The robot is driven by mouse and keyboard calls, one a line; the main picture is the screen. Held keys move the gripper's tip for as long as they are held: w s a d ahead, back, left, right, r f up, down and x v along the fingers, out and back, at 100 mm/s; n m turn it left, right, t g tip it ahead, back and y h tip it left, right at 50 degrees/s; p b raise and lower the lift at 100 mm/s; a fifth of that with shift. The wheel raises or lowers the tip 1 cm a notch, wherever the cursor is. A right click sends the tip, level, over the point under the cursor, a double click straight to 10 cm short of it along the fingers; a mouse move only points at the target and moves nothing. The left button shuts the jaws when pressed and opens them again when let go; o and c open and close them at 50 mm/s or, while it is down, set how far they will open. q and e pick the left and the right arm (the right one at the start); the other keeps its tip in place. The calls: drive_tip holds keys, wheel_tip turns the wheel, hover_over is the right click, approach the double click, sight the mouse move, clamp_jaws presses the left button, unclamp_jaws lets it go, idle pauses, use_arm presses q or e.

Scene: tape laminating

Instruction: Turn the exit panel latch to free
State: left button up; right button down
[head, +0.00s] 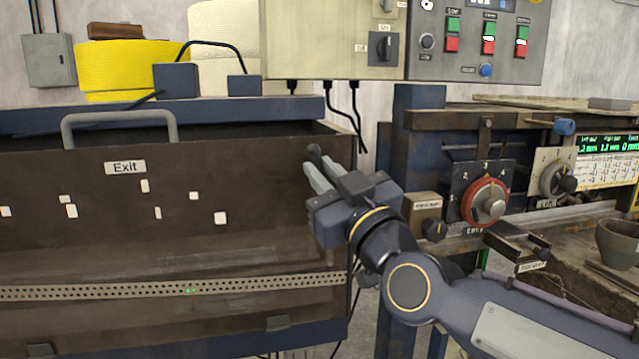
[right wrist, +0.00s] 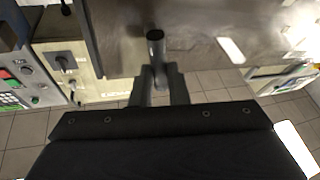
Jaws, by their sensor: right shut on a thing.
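The latch (head: 314,152) is a small dark knob near the panel's upper right corner. My right gripper (head: 318,170) is at that corner with its fingers closed around the latch. In the right wrist view, the fingers (right wrist: 158,88) are on either side of the latch's dark cylindrical end (right wrist: 155,36). The fingers partly hide the latch, so I cannot tell its turn position. My left gripper is not in view.
A control box (head: 335,40) and a button panel (head: 475,40) hang above. To the right stand a red dial (head: 484,203), a small box with a black knob (head: 424,213) and a grey cup (head: 619,242). Black cables hang near the latch.

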drive_tip(key=shift+d+m+t+h+b, duration=0.2)
drive_tip(key=shift+m+t+h, duration=0.1)
drive_tip(key=shift+m, duration=0.55)
drive_tip(key=shift+d+m+t+h+b, duration=0.1)
drive_tip(key=shift+m+t+h+b, duration=0.15)
drive_tip(key=shift+m, duration=0.6)
drive_tip(key=shift+m+t, duration=0.25)
drive_tip(key=shift+m, duration=0.05)
drive_tip(key=c, duration=1.4)
unclamp_jaws()
drive_tip(key=shift+w, duration=0.1)
drive_tip(key=b+v, duration=0.2)
drive_tip(key=v, duration=0.6)
